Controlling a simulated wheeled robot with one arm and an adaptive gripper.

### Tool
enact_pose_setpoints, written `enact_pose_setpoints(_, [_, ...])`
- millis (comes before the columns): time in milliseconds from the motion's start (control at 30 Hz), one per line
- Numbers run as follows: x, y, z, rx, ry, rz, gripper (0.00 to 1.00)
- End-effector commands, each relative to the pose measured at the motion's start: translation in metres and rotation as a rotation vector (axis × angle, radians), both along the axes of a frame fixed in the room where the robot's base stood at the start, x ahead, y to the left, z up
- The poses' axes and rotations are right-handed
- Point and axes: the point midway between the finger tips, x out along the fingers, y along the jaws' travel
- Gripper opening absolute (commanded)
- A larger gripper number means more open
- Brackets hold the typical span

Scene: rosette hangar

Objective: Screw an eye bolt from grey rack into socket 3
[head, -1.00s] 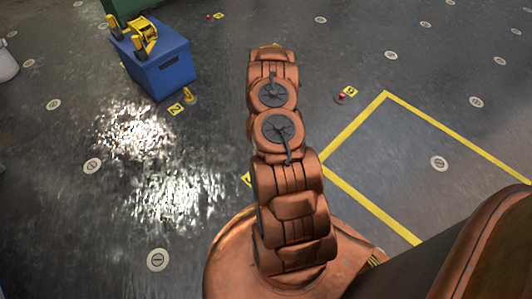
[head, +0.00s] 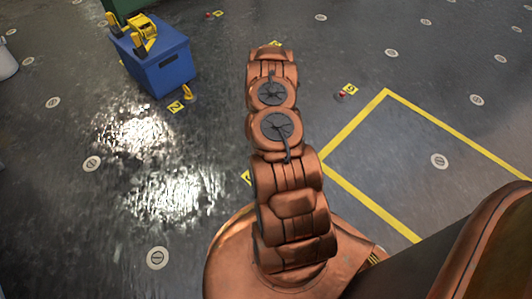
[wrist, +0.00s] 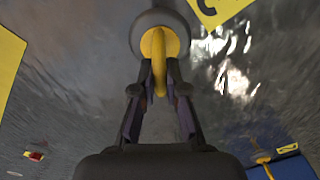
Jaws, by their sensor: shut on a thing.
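In the wrist view my gripper (wrist: 160,85) is shut on a yellow eye bolt (wrist: 157,48). The bolt's round yellow base is over a round grey socket (wrist: 146,22) in the floor. I cannot tell how deep the bolt sits in it. A yellow number plate (wrist: 218,8) lies beside this socket, cut off by the frame, so I cannot read its number surely. In the head view my arm hides the gripper, the bolt and this socket; only the edge of a yellow plate (head: 246,178) shows beside the arm. I see no grey rack.
A blue box (head: 162,66) with a yellow device (head: 146,38) on top stands at upper left. In front of it a yellow eye bolt (head: 187,92) stands beside plate 2 (head: 175,107). A small red object (head: 341,93) lies near another plate (head: 350,88). Yellow tape (head: 367,204) marks the right floor.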

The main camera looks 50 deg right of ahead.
Motion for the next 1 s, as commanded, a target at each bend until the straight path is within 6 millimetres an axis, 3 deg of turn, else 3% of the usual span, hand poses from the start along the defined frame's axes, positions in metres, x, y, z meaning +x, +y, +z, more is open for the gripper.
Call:
enact_pose_setpoints(467, [-0.0001, 0.0007, 0.0041, 0.001, 0.001, -0.065, 0.0])
enact_pose_setpoints(1000, [-0.0004, 0.0015, 0.0031, 0.0, 0.002, -0.477, 0.0])
